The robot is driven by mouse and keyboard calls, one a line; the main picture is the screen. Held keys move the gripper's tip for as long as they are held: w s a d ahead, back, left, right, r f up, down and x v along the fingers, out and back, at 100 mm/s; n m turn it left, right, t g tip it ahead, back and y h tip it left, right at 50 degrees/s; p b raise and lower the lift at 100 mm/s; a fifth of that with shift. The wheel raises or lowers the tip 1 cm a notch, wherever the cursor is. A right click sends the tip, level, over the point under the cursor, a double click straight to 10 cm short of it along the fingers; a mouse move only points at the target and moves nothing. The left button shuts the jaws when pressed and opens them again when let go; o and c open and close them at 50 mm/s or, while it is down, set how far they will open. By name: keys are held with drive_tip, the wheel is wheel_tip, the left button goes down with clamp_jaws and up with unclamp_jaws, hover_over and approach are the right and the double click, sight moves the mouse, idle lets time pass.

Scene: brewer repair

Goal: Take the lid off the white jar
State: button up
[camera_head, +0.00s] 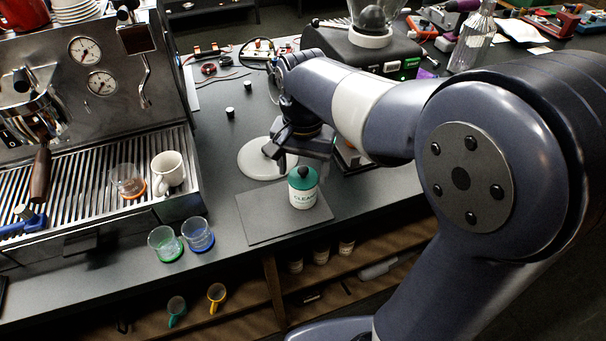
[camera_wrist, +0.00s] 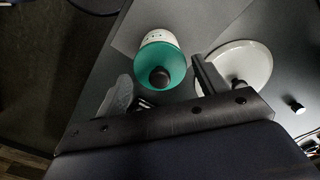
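The white jar (camera_head: 303,199) stands upright on a dark grey mat (camera_head: 262,223). Its label reads "CLEAN" in part. A green lid (camera_head: 302,179) with a dark knob sits on top of it. In the wrist view the green lid (camera_wrist: 163,62) and the black knob (camera_wrist: 159,78) show ahead of my gripper (camera_wrist: 160,85), with a bit of the white jar (camera_wrist: 157,38) beyond. My gripper (camera_head: 284,158) is just above and left of the jar in the head view. Its fingers are apart, one on each side of the lid in the wrist view, with nothing visibly held.
A white round disc (camera_head: 255,158) with a dark knob lies behind the mat. An espresso machine (camera_head: 100,110) with cups on its tray stands at left. Two glasses (camera_head: 181,240) stand on the counter's front left. A grinder (camera_head: 365,50) stands behind. The mat's left part is bare.

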drive_tip(key=c, duration=0.7)
